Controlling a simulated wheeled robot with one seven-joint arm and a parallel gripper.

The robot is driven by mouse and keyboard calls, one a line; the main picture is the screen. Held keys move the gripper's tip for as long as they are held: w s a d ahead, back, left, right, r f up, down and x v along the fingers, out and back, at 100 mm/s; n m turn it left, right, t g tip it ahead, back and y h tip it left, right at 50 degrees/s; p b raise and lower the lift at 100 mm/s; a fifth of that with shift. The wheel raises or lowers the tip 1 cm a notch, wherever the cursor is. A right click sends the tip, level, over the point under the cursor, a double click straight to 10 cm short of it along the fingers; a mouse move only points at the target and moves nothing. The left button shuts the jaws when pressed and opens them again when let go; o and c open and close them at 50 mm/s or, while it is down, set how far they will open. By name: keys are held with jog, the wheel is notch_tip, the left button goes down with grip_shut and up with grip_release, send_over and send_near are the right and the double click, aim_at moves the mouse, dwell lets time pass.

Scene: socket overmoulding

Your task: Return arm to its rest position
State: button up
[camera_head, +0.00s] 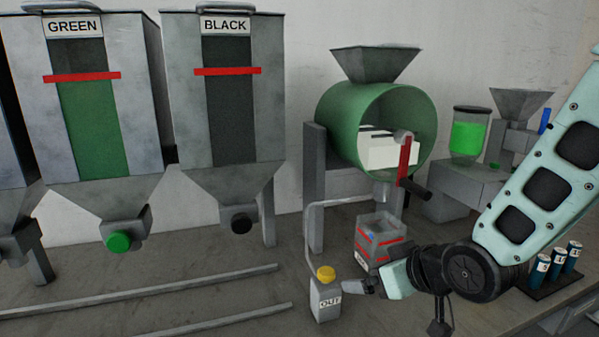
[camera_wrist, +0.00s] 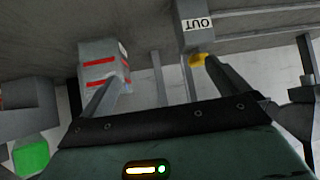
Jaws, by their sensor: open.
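My arm (camera_head: 535,195) reaches in from the right, bent low over the bench. My gripper (camera_head: 362,284) is at its end, just right of the box marked OUT (camera_head: 325,299) with a yellow button. In the wrist view my gripper (camera_wrist: 163,78) shows two spread fingers with nothing held between them. The OUT box (camera_wrist: 196,24) appears upside down there, close to the right finger; I cannot tell whether they touch. A grey container with red bands (camera_head: 377,242) stands behind my gripper, under the green drum, and also shows in the wrist view (camera_wrist: 103,65).
GREEN (camera_head: 88,120) and BLACK (camera_head: 228,105) hoppers stand at left. A green drum (camera_head: 345,115) with a red-levered crank stands behind the gripper. A machine with a green jar (camera_head: 467,135) and several blue cylinders (camera_head: 556,262) are near the arm. Rails (camera_head: 150,290) lie front left.

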jog(key=s+r+n+g+h+p, duration=0.1)
jog(key=s+r+g, duration=0.3)
jog(key=s, duration=0.7)
jog(key=s+r+n+g+h+p, duration=0.1)
jog(key=s+r+g+h+p, duration=0.2)
jog(key=s, duration=0.9)
jog(key=shift+a+r+g+p, duration=0.2)
jog(key=shift+r+g+p, duration=0.4)
jog(key=shift+g, duration=0.3)
